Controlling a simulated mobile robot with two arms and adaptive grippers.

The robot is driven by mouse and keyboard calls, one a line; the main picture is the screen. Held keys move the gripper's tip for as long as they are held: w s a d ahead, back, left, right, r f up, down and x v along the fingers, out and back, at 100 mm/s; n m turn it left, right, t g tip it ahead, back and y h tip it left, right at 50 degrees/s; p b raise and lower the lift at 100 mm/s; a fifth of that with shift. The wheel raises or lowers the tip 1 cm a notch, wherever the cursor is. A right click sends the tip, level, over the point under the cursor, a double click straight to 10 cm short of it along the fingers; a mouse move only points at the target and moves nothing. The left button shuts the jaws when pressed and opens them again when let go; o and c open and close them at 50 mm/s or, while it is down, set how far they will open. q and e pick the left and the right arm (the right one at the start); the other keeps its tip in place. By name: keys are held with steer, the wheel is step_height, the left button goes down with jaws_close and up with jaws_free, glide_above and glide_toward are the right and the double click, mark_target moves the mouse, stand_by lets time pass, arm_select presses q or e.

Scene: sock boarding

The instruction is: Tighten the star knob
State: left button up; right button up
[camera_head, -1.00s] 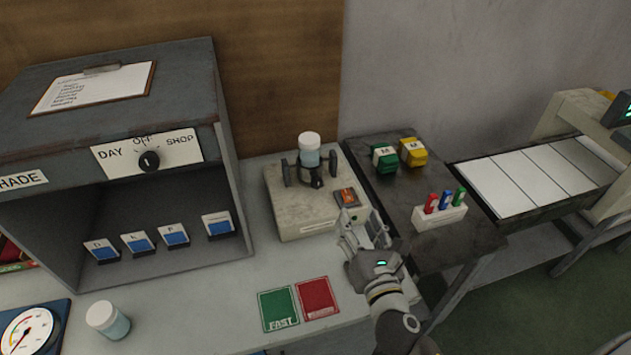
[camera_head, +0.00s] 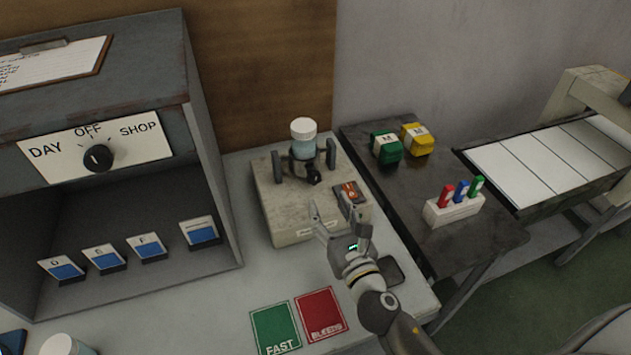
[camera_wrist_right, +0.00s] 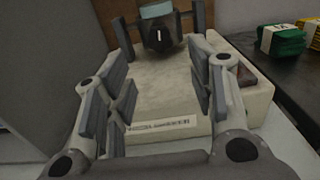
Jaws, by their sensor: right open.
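The star knob (camera_head: 314,176) is a small dark knob at the front of a clamp on a beige block (camera_head: 285,232). A jar with a white lid (camera_head: 303,129) and pale blue body stands upright between the clamp's two dark uprights. My right gripper (camera_head: 337,211) is open and empty in front of the knob, above the block's front edge. In the right wrist view the knob (camera_wrist_right: 160,38) shows beyond and between the open fingers (camera_wrist_right: 161,80), with a gap left between. My left gripper is out of view.
Green (camera_head: 275,330) and red (camera_head: 320,315) cards lie in front. A dark side table (camera_head: 415,185) holds green and yellow packs and a rack of coloured sticks.

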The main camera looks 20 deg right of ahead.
mark_target(316, 181)
steer(key=w+p, duration=0.1)
steer(key=w, duration=0.7)
steer(key=shift+w+a, duration=0.15)
steer(key=shift+w, duration=0.25)
steer(key=c, duration=1)
